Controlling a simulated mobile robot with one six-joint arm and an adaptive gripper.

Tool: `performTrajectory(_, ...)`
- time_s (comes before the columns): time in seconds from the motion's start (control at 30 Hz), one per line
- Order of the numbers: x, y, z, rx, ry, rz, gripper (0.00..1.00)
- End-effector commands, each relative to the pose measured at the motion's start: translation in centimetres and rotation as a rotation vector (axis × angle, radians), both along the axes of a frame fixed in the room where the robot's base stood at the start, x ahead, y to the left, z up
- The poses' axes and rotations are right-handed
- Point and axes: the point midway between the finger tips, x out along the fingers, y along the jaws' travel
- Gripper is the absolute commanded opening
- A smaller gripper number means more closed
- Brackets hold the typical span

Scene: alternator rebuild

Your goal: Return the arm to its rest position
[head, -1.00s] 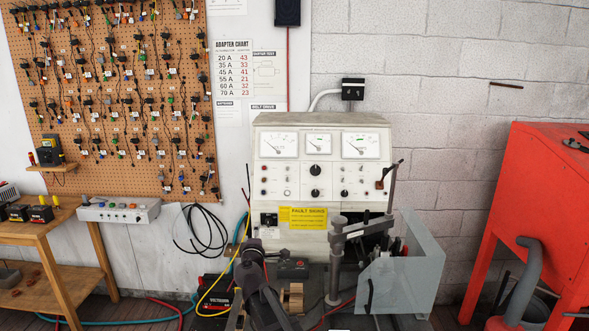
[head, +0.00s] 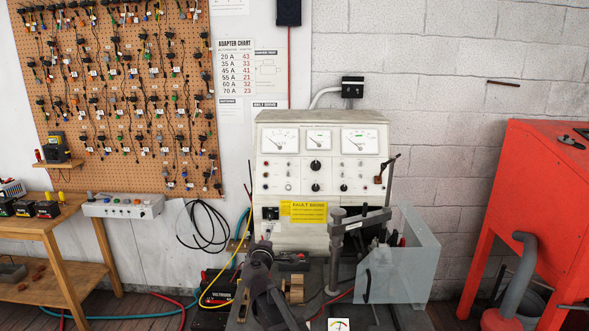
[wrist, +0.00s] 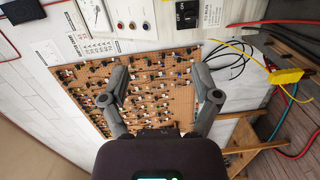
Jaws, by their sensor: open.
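In the wrist view my gripper (wrist: 160,76) is open, its two grey fingers wide apart with nothing between them. Behind the fingers, at a distance, is the pegboard with hanging leads. In the head view a dark jointed link, which looks like part of my arm, shows at the bottom centre in front of the test bench (head: 318,130). My gripper cannot be made out clearly in the head view.
The pegboard (head: 123,181) hangs at the left above a wooden table (head: 50,222). A clear guard (head: 400,275) and a clamp post (head: 335,245) stand before the bench. A red cabinet (head: 540,190) is at the right. A yellow lead (head: 238,262) hangs near the dark link.

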Motion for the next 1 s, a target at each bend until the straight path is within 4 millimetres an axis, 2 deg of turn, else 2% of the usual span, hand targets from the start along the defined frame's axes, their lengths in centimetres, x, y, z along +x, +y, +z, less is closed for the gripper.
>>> performTrajectory(0.27, -1.2, -5.6, -2.5, 0.125, 0.069, -0.141, 0.80)
performTrajectory(0.47, -3.4, -11.7, -6.0, 0.277, 0.167, -0.310, 0.80)
performTrajectory(0.6, -6.3, -16.5, -9.6, 0.423, 0.274, -0.468, 0.80)
performTrajectory(0.7, -8.7, -19.3, -12.2, 0.526, 0.358, -0.576, 0.80)
performTrajectory(0.83, -12.3, -22.2, -15.5, 0.655, 0.477, -0.709, 0.80)
performTrajectory(1.0, -17.3, -24.5, -19.3, 0.823, 0.649, -0.861, 0.80)
